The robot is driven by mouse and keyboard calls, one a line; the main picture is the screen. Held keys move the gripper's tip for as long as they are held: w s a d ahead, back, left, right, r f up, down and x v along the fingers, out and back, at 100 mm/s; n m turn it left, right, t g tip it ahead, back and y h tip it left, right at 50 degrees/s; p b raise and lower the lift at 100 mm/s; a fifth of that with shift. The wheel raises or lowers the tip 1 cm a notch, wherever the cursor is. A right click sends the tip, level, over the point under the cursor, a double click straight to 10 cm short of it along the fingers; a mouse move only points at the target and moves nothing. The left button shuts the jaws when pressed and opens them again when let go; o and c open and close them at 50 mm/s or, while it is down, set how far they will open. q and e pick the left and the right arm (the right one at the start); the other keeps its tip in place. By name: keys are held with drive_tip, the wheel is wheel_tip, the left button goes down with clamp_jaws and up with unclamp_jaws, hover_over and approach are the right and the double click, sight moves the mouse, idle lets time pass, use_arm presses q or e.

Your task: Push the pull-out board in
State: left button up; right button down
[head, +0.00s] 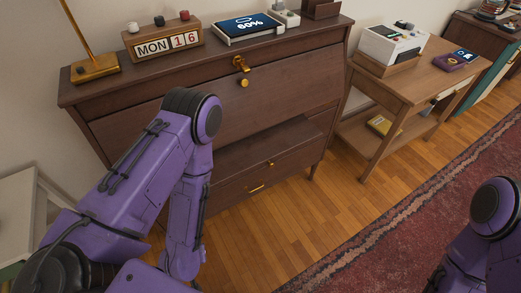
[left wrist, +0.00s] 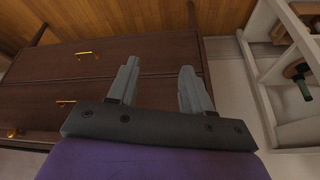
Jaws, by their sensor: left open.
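A dark brown wooden cabinet (head: 100,88) with a sloping front stands ahead of me in the head view. Its front carries a brass knob (head: 243,83) and a brass latch-like fitting (head: 241,63). I cannot clearly pick out a pull-out board; my left arm covers part of the cabinet's left side. My left gripper (left wrist: 160,66) is open and empty in the left wrist view, in front of the dark cabinet face (left wrist: 60,100). It is hidden in the head view. My right gripper is out of view.
A calendar block (head: 168,42), a tablet (head: 247,27) and a brass lamp base (head: 95,68) stand on the cabinet top. A side table (head: 420,82) is to the right. A white shelf unit (left wrist: 262,60) holding a bottle is close by the left gripper. The wooden floor (head: 310,215) in front is clear.

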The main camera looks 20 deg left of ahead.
use_arm(q)
drive_tip(key=w+d+f+n+t+b, duration=0.1)
drive_tip(key=w+d+f+t+b, duration=0.1)
drive_tip(key=w+f+b, duration=0.3)
drive_tip(key=w+d+n+t+b, duration=0.2)
drive_tip(key=w+b, duration=0.1)
drive_tip(key=w, duration=0.4)
drive_tip(key=n+t+b, duration=1)
drive_tip(key=b, duration=0.4)
approach(271, 167)
drive_tip(key=w, duration=0.2)
drive_tip(key=shift+h, duration=0.3)
drive_tip(key=w, duration=0.3)
drive_tip(key=w+a, duration=0.1)
drive_tip(key=w, duration=0.2)
drive_tip(key=w+a+p, duration=0.1)
drive_tip(key=w, duration=0.2)
drive_tip(key=shift+w+f, duration=0.1)
drive_tip(key=shift+w, duration=0.15)
drive_tip(key=shift+w+a, duration=0.1)
drive_tip(key=shift+w, duration=0.35)
